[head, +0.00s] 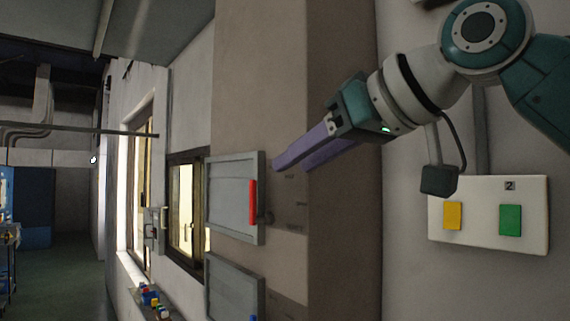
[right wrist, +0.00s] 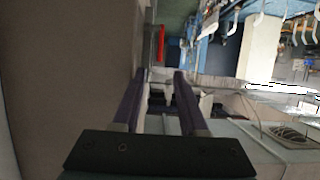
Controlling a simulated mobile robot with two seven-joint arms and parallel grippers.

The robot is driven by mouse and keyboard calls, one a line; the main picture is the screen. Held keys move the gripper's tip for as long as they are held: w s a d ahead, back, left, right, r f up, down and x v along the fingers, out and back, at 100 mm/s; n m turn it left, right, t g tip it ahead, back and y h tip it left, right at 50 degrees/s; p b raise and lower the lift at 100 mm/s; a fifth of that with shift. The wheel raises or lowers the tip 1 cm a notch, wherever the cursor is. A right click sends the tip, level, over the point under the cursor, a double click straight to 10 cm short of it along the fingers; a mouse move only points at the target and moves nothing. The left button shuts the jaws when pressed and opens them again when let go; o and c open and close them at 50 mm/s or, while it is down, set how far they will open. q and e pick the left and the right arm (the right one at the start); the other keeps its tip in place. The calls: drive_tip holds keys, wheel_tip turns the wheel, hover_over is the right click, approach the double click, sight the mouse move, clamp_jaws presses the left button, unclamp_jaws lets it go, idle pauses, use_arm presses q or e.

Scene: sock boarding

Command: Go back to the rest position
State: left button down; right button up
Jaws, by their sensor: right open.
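My right gripper (head: 291,166) is raised in front of the brown pillar in the head view, its two purple fingers pointing left and slightly down. In the right wrist view the fingers of the right gripper (right wrist: 159,76) stand apart with nothing between them. The fingertips are near the upper right corner of a grey wall box (head: 230,190) with a red handle (head: 252,202); I cannot tell the exact gap. The red handle also shows beyond the fingers in the right wrist view (right wrist: 161,44). My left gripper is in neither view.
A white panel (head: 484,237) with a yellow button (head: 453,216) and a green button (head: 510,220) is below my right arm. A second grey box (head: 233,285) is lower on the pillar (head: 343,70). Small coloured items (head: 150,297) lie on a ledge. Open floor (head: 62,275) is at left.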

drive_tip(key=shift+w, duration=0.1)
drive_tip(key=s+d+f+m+g+h, duration=0.15)
drive_tip(key=s+f, duration=0.45)
drive_tip(key=f, duration=0.6)
drive_tip(key=s+d+f+m+g+h, duration=0.1)
drive_tip(key=s+d+f+g+h, duration=0.15)
drive_tip(key=s+f, duration=0.65)
drive_tip(key=s+d+f+m+g+h, duration=0.1)
drive_tip(key=s+d+f+h, duration=0.1)
drive_tip(key=s+d+f, duration=0.2)
drive_tip(key=s+d+f+m+g+h, duration=0.1)
drive_tip(key=s+d+f, duration=0.3)
drive_tip(key=s+f, duration=0.4)
drive_tip(key=s+g+h, duration=0.1)
drive_tip(key=s, duration=0.4)
drive_tip(key=shift+s+d+f+m+g, duration=0.2)
drive_tip(key=shift+d+f+m+g, duration=0.1)
drive_tip(key=shift+d+m, duration=0.1)
